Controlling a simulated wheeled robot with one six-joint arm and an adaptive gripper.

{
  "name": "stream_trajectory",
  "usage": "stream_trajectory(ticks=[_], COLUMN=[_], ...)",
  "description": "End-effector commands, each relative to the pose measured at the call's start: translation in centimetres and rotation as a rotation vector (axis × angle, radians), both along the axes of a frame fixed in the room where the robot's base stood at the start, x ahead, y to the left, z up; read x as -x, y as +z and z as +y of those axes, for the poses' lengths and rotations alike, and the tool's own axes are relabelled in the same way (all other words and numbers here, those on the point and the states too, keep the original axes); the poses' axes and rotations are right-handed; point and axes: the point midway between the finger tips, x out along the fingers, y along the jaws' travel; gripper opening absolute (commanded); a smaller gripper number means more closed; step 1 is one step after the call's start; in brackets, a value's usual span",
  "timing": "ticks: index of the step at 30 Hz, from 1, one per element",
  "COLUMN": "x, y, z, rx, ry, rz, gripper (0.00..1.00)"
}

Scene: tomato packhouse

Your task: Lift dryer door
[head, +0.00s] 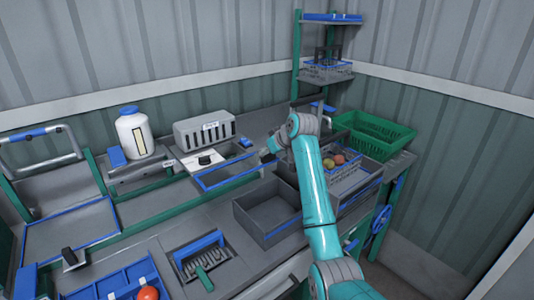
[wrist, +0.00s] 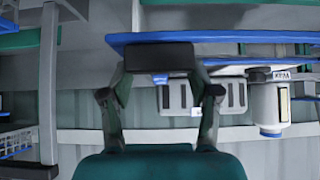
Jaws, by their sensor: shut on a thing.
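A blue-edged frame or panel (head: 232,181), apparently the dryer door, is in front of a grey slotted box (head: 203,132) in the head view. In the wrist view its long blue edge (wrist: 255,37) runs across the top. My gripper (wrist: 160,72) is shut on a dark block-shaped handle (wrist: 160,57) at that edge. In the head view my gripper (head: 268,157) is at the right end of the frame, with its fingers small and partly hidden by my arm. The door's exact angle is hard to tell.
A white bottle with a blue cap (head: 132,132) stands left of the slotted box. An empty grey bin (head: 265,232) is below my arm. A green crate (head: 372,138) and a bin of tomatoes (head: 352,182) are at right. Another blue-edged panel (head: 70,232) is at left.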

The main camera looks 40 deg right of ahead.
Motion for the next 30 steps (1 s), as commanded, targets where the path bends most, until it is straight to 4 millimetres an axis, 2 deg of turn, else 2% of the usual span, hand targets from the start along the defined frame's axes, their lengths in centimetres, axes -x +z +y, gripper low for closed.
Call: stream_trajectory(ticks=[11,12,15,25,30], x=[-0.1,-0.1,-0.1,0.0,1.0], y=[0.3,0.3,0.3,0.1,1.1], z=[0.0,0.0,0.0,0.0,-0.1], rx=[0.003,0.003,0.002,0.001,0.001], ry=[0.000,0.000,0.001,-0.001,-0.001], rz=[-0.008,-0.008,-0.006,-0.002,-0.003], gripper=[0.00,0.66,0.88,0.88,0.88])
